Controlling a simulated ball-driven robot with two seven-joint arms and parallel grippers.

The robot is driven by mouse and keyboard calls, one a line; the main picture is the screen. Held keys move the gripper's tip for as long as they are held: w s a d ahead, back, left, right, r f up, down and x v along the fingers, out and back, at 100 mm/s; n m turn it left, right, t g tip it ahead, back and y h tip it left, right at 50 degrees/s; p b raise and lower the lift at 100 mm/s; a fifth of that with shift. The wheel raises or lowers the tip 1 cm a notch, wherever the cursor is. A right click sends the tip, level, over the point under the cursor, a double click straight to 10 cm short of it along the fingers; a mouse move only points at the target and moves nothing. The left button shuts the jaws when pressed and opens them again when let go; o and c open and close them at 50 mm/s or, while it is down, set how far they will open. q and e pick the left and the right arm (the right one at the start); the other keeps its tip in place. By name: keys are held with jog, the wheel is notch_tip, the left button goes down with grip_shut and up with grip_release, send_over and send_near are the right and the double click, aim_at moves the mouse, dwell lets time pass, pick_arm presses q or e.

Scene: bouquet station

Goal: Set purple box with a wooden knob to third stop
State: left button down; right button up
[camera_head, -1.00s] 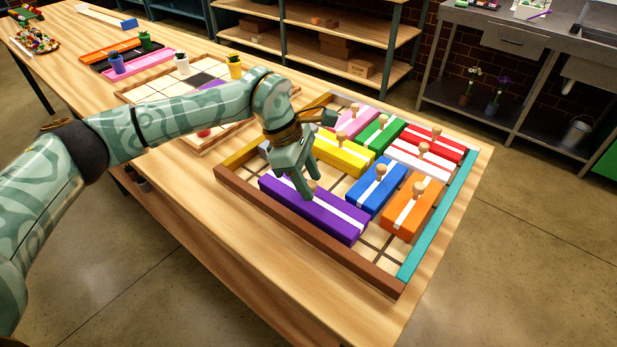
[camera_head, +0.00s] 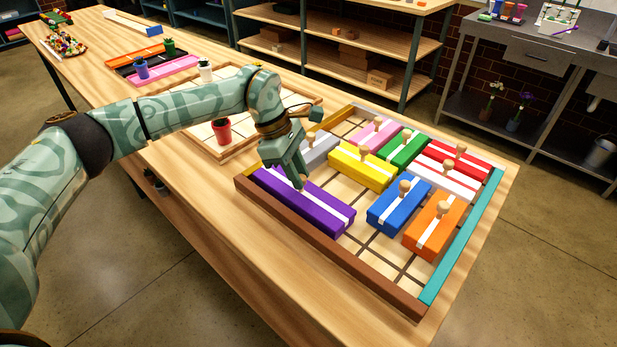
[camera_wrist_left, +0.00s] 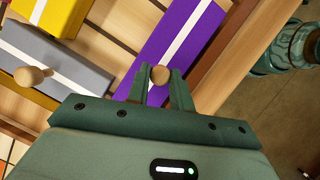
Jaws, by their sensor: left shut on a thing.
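The purple box (camera_head: 322,213) is a long block with a white stripe along its top. It lies along the brown front wall (camera_head: 340,258) of a framed grid board, its left end at or close to the ochre wall (camera_head: 250,172). My left gripper (camera_head: 300,184) is over the box, shut on its wooden knob; the head view mostly hides the knob. In the left wrist view the round knob (camera_wrist_left: 159,75) sits between the two fingers, with the purple box (camera_wrist_left: 182,45) beneath. My right gripper is not in view.
A grey block (camera_head: 318,151), yellow block (camera_head: 362,168), blue block (camera_head: 398,208) and orange block (camera_head: 433,235) stand nearby, with more blocks behind. Bare grid cells (camera_head: 370,245) show right of the purple box. A red pot (camera_head: 222,130) stands on another board behind my arm.

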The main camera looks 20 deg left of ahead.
pick_arm(q)
jog(key=shift+w+a+r, duration=0.1)
jog(key=shift+w+a, duration=0.05)
jog(key=shift+a, duration=0.05)
jog(key=c, duration=1.5)
grip_release()
jog(key=shift+o, duration=1.2)
jog(key=shift+a, duration=0.1)
jog(key=p+v, duration=0.3)
jog(key=v, duration=1.3)
jog(key=shift+a, duration=0.15)
